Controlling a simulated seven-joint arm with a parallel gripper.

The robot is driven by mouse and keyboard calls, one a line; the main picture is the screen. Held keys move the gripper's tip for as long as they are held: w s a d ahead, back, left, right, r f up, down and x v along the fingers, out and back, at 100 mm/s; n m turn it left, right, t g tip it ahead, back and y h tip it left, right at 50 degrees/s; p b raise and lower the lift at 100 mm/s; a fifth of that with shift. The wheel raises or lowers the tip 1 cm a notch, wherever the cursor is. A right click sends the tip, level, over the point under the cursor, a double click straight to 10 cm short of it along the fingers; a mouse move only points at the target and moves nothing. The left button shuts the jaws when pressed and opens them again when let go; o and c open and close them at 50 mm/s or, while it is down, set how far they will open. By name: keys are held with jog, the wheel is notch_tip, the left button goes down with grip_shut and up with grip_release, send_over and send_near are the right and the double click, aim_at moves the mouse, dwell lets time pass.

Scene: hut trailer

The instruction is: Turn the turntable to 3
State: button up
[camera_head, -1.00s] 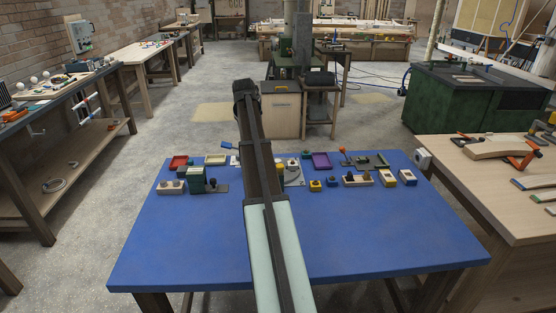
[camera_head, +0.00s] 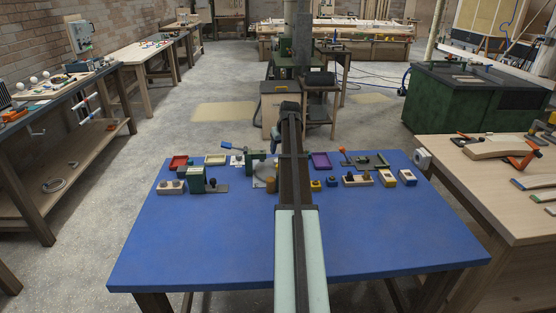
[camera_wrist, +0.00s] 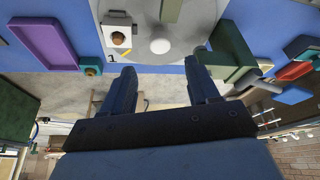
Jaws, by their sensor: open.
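The turntable (camera_wrist: 186,41) is a grey disc on the blue table, with a white round hub (camera_wrist: 160,46) and a green bar on it. In the wrist view a "1" and a yellow mark show near its left edge, beside a white block with a dark knob (camera_wrist: 118,37). No 3 is readable. In the head view part of the grey disc (camera_head: 264,171) shows left of my arm. My gripper (camera_wrist: 160,84) is open and empty, its two fingers apart on the disc's near side; whether they touch anything I cannot tell. My arm hides it in the head view.
A green clamp-like block (camera_wrist: 232,50) with a blue handle (camera_wrist: 293,95) stands close to my right finger in the wrist view. A purple tray (camera_wrist: 45,30) lies at its left. Several small blocks line the table's back; the front of the blue table (camera_head: 190,250) is clear.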

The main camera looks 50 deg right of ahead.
aim_at(277, 160)
jog(key=x, duration=0.8)
jog(key=shift+c, duration=0.4)
grip_shut()
